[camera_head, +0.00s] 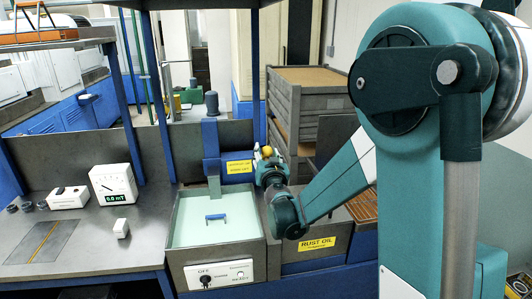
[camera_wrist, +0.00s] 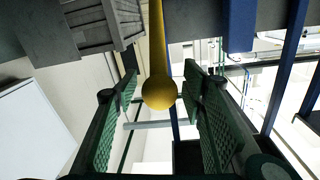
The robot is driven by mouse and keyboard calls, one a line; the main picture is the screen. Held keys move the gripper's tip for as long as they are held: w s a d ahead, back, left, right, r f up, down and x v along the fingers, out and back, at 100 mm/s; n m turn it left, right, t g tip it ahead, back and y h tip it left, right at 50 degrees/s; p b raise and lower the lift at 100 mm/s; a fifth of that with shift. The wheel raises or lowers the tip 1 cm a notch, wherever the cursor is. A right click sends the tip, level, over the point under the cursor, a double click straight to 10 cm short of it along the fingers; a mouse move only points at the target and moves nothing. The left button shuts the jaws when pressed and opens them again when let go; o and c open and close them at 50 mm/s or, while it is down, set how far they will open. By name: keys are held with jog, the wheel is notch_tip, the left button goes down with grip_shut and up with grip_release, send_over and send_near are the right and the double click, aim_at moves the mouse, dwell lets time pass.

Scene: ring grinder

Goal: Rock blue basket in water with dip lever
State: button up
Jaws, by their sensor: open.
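The dip lever (camera_wrist: 157,38) is a yellow rod ending in a round yellow knob (camera_wrist: 159,92). In the wrist view the knob lies between the two green padded fingers of my gripper (camera_wrist: 161,84), with a visible gap on each side. My gripper is open and not closed on it. In the head view the knob (camera_head: 267,151) shows at my gripper (camera_head: 268,162), right of the blue post (camera_head: 211,150). The blue basket (camera_head: 215,216) shows only as a small blue handle-like piece in the pale green water (camera_head: 200,236) of the grey tank (camera_head: 185,254).
A control box (camera_head: 218,274) is on the tank's front. A bin labelled rust oil (camera_head: 318,242) adjoins it on the right. A meter (camera_head: 112,184) and a white box (camera_head: 68,197) stand on the bench at left. Stacked grey crates (camera_head: 305,105) stand behind my arm.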

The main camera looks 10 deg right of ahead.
jog(key=s, duration=1)
jog(key=shift+a, duration=0.35)
jog(key=shift+r, duration=0.1)
jog(key=shift+c, duration=0.5)
jog(key=w+p, duration=0.2)
jog(key=p, duration=0.1)
jog(key=shift+w+a+h+p, duration=0.1)
jog(key=shift+w+h+p, duration=0.2)
jog(key=shift+w+p, duration=0.45)
jog(key=shift+f+p, duration=0.4)
jog(key=shift+p, duration=0.05)
jog(key=shift+w, duration=0.15)
jog(key=shift+w+d, duration=0.15)
jog(key=shift+w, duration=1.1)
jog(key=shift+w+d, duration=0.2)
jog(key=shift+w, duration=1.05)
jog(key=shift+w+d, duration=0.15)
jog(key=shift+w, duration=1.1)
